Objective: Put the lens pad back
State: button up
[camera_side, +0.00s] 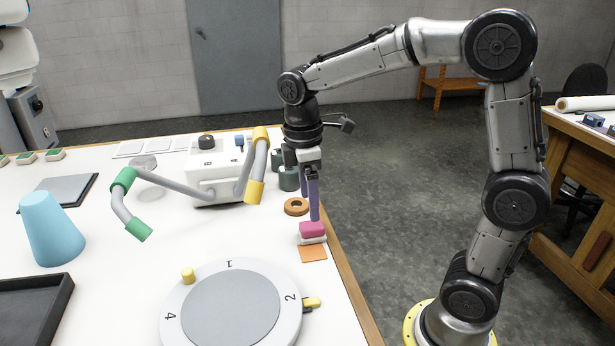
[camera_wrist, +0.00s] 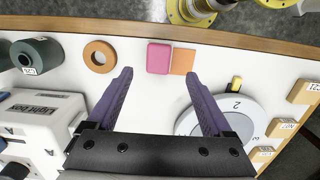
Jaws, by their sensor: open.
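A pink pad (camera_side: 313,229) lies on a thin white piece (camera_side: 312,239) near the table's right edge. I take it for the lens pad, but no label shows. An orange square (camera_side: 313,254) lies flat beside it. In the wrist view the pink pad (camera_wrist: 158,57) lies between and slightly beyond the fingertips, with the orange square (camera_wrist: 183,60) adjoining it. My gripper (camera_side: 312,214) points down with purple fingers, close to the pad; I cannot tell whether they touch it. In the wrist view my gripper (camera_wrist: 158,73) is open, with nothing held between its fingers.
An orange ring (camera_side: 296,206) and dark green cylinders (camera_side: 289,178) stand near the pad. A numbered turntable (camera_side: 230,305) is in front. A white light box (camera_side: 212,170), bent coloured tubes (camera_side: 185,189) and a blue cone (camera_side: 51,230) are to the left.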

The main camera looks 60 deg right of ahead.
aim_at(307, 226)
notch_tip(307, 226, up, 5)
jog(key=s+a+f+m+t, duration=0.2)
jog(key=s+m+t, duration=0.4)
jog(key=s, duration=1)
jog(key=m, duration=0.3)
jog(key=shift+a+y, duration=0.15)
jog(key=shift+y, duration=0.15)
